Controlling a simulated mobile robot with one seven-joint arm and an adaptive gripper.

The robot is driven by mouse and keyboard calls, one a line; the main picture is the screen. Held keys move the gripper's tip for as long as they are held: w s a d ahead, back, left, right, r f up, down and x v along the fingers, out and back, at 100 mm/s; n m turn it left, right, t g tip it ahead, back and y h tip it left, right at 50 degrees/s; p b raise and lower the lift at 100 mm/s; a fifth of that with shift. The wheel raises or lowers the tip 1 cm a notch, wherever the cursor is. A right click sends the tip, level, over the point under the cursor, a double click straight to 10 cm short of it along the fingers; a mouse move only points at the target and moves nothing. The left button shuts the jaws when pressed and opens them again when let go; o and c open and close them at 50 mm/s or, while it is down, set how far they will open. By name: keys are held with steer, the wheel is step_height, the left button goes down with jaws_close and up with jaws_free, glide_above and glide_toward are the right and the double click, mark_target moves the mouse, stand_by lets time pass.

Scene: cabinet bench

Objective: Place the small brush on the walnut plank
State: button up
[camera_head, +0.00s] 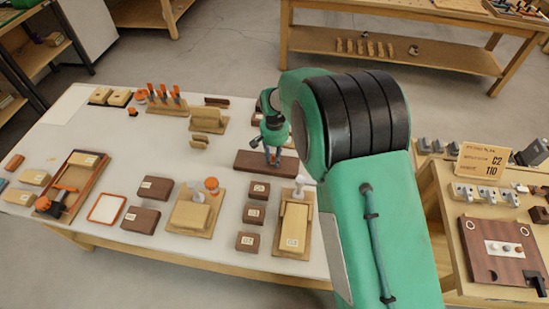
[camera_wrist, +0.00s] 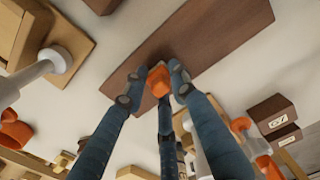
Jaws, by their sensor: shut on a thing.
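The walnut plank (camera_head: 252,165) is a long dark brown board lying flat on the white bench top. It also fills the upper middle of the wrist view (camera_wrist: 215,35). My gripper (camera_head: 273,158) is over the plank, near its middle in the head view. In the wrist view my gripper (camera_wrist: 158,80) has its blue fingers closed around a small orange piece, which I take to be the small brush (camera_wrist: 158,83). The rest of the brush is hidden by the fingers. I cannot tell whether the brush touches the plank.
A wooden stand with orange-handled tools (camera_head: 165,105) is at the back left. Dark labelled blocks (camera_head: 250,214) and a light wooden holder (camera_head: 294,228) stand in front of the plank. A wooden block on a base (camera_head: 207,121) stands behind left. Bare bench lies left of the plank.

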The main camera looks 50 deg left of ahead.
steer(key=shift+f, duration=0.15)
steer(key=o, duration=0.9)
step_height(320, 180, up, 12)
steer(key=p, duration=0.2)
steer(key=shift+r+p, duration=0.2)
steer(key=shift+p, duration=0.15)
stand_by(0.5)
steer(key=shift+w, duration=0.1)
stand_by(0.4)
